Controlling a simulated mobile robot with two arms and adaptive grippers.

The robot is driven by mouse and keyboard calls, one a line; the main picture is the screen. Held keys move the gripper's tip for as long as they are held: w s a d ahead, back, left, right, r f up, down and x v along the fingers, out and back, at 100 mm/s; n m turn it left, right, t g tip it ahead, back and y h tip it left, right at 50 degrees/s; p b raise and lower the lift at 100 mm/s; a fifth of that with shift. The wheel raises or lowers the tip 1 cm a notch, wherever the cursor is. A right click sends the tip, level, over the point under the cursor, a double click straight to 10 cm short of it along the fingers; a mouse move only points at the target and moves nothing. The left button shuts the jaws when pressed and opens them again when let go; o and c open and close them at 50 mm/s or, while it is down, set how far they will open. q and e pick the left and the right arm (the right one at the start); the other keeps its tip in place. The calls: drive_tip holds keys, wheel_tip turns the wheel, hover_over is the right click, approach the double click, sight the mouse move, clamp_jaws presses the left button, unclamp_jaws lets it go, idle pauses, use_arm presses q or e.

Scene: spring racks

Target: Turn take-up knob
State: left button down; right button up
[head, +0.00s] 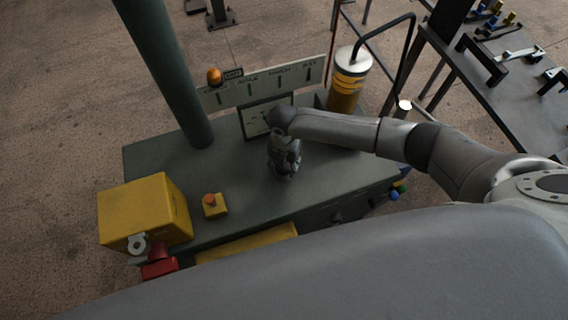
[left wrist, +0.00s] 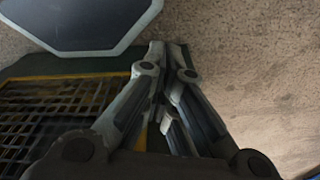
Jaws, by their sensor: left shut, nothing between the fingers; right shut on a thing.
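My right gripper (head: 285,172) points down at the middle of the dark green bench (head: 240,205) in the head view, in front of the small framed panel (head: 256,119). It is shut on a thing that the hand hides. I cannot make out the take-up knob on its own. My left gripper (left wrist: 167,50) shows in the left wrist view, shut and empty, with its fingers close together. It is not visible in the head view.
A yellow box (head: 145,210) and an orange-red button on a yellow base (head: 214,207) are at the bench's left. A green post (head: 175,80) rises behind. A yellow-banded cylinder (head: 348,82) stands back right. The left wrist view shows a yellow-edged grating (left wrist: 50,110) and open floor.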

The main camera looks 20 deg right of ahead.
drive_tip(key=shift+n+b, duration=0.3)
drive_tip(key=shift+n, duration=1)
drive_tip(key=o, duration=1)
drive_tip(key=shift+o, duration=0.2)
wheel_tip(320, 180, up, 12)
